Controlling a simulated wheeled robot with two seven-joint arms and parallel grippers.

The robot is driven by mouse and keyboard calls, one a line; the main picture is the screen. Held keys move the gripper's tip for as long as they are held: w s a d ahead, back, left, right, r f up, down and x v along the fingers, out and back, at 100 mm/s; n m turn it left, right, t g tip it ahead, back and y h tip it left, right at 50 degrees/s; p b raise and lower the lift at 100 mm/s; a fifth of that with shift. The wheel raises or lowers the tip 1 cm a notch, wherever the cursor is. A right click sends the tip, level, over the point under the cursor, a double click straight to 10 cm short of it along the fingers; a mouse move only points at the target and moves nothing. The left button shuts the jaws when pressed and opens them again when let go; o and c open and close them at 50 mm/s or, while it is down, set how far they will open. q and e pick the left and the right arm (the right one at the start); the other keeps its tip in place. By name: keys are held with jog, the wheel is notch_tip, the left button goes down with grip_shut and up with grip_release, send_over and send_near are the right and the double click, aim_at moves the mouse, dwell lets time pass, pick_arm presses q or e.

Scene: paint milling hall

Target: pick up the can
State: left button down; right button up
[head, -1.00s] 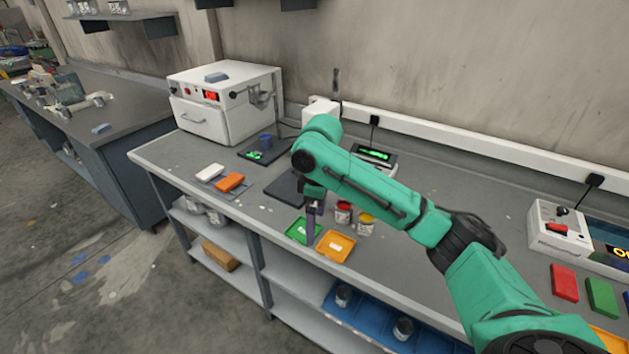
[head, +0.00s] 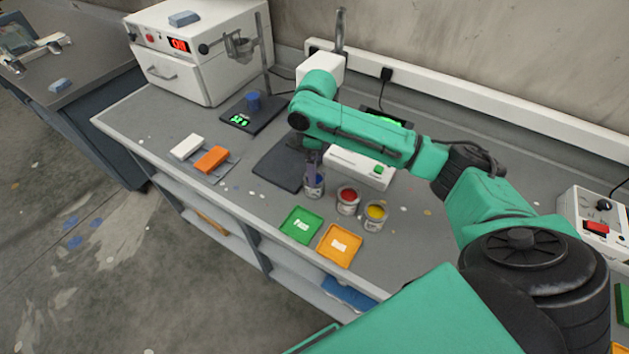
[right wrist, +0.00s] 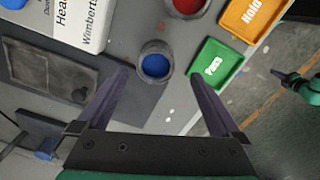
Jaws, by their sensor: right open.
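Three open paint cans stand on the grey bench: one with blue paint (head: 314,187), one with red (head: 347,202) and one with yellow (head: 375,215). My right gripper (head: 312,168) points down at the blue can, partly covering it in the head view. In the right wrist view the open fingers (right wrist: 159,76) lie either side of the blue can (right wrist: 156,65), which is near the fingertips; contact cannot be told. The red can (right wrist: 187,5) is cut by the top edge. A green arm end, apparently my left gripper (right wrist: 284,76), shows small at the right there.
A green tray (head: 301,225) and an orange tray (head: 340,245) lie near the bench's front edge. A dark mat (head: 280,165) is left of the blue can; a white box (head: 360,168) stands behind the cans. A white oven (head: 200,60) stands at the back left.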

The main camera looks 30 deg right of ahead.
jog(key=f, duration=0.2)
jog(key=f+p, duration=0.1)
jog(key=f, duration=0.1)
jog(key=w+f+p, duration=0.1)
jog(key=f, duration=0.1)
jog(key=shift+d, duration=0.1)
jog(key=shift+s+f, duration=0.1)
jog(key=shift+f, duration=0.25)
jog(key=shift+s, duration=0.1)
jog(key=c, duration=1.5)
pick_arm(q)
jog(key=shift+w+d+r, duration=0.3)
jog(key=shift+w+r, duration=0.25)
jog(key=shift+w, duration=0.05)
jog(key=shift+w+d+r, duration=0.25)
jog(key=shift+w+r, duration=0.3)
jog(key=shift+w, duration=0.05)
